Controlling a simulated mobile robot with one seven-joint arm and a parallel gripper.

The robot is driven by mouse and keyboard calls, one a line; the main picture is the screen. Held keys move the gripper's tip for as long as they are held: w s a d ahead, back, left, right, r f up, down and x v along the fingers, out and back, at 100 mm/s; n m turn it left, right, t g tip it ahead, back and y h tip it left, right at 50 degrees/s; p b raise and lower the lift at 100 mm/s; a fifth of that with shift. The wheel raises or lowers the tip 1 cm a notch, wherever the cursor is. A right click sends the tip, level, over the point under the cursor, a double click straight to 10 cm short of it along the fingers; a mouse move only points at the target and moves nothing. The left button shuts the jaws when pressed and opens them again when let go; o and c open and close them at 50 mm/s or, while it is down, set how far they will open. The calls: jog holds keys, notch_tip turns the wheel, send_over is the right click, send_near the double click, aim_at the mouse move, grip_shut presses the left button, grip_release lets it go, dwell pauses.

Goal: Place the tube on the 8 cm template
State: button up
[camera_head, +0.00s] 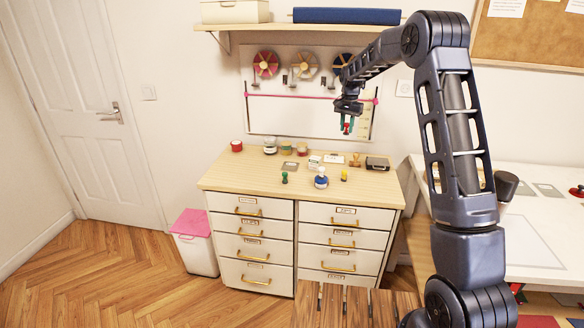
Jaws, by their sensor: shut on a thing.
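My gripper (347,124) hangs in the air above the back right part of the wooden dresser top, in front of the white wall panel. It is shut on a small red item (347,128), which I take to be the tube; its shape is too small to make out. Flat pieces lie on the dresser top below: a grey one (289,166) and a white one (333,158). I cannot read any size marking, so I cannot tell which is the 8 cm template.
The dresser top (235,175) also bears a green stamp (284,177), a blue-and-white item (321,181), a dark box (377,163) and several tape rolls along the back. Spools (266,64) hang on the wall panel under a shelf (300,27). The dresser top's left front is clear.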

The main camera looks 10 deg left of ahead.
jog(key=w+a, duration=0.2)
jog(key=a, duration=1)
send_over(289, 170)
jog(key=shift+m, duration=0.4)
jog(key=f, duration=2)
jog(key=shift+w+f, duration=0.15)
jog(key=shift+w, duration=0.1)
jog(key=shift+f, duration=0.2)
jog(key=o, duration=1)
jog(key=shift+r, duration=0.1)
